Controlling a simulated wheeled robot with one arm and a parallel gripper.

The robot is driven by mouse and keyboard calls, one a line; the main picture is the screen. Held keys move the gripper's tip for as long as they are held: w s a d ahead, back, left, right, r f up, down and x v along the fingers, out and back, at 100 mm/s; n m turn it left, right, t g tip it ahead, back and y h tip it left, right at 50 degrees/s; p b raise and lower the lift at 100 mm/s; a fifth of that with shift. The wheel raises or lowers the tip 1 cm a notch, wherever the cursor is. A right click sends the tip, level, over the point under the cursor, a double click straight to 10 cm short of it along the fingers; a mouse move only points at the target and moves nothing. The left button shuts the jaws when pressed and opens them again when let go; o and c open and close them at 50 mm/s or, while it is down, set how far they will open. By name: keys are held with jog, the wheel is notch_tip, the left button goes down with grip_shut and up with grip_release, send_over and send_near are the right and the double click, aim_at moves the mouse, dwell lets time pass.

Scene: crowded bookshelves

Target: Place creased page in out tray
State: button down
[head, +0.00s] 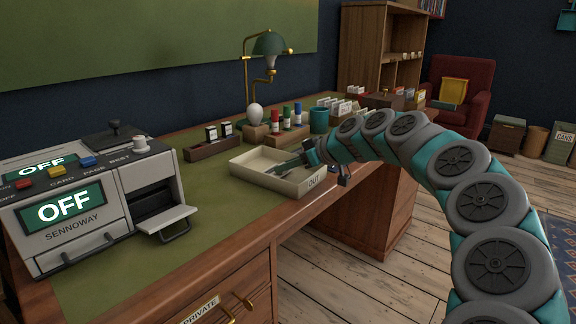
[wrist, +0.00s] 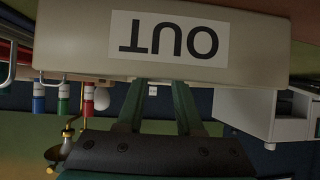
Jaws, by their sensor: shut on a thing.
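The out tray (head: 311,187) is a shallow cream tray labelled OUT on the green desk top. Its front wall (wrist: 80,50) fills the top of the wrist view, with the label upside down. My gripper (head: 288,166) reaches over the tray's near right end, its dark green fingers low inside the tray. In the wrist view the fingers pass behind the front wall, which hides their tips. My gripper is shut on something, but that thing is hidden. I cannot make out the creased page in either view.
A grey SENNOWAY machine (head: 100,205) with an open front drawer stands at the left. Behind the tray are a wooden stamp holder (head: 210,146), red, green and blue bottles (head: 287,118), a teal cup (head: 319,121) and a lamp (head: 268,45). Green desk surface is free left of the tray.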

jog(key=shift+f, duration=0.2)
jog(key=shift+f+b, duration=0.2)
jog(key=shift+b, duration=0.1)
jog(key=c, duration=0.5)
grip_release()
jog(key=shift+r, duration=0.1)
jog(key=shift+c, duration=0.2)
jog(key=shift+r+p, duration=0.15)
jog(key=shift+p, duration=0.15)
jog(key=b+v, duration=0.1)
jog(key=v, duration=1.1)
jog(key=shift+b, duration=0.4)
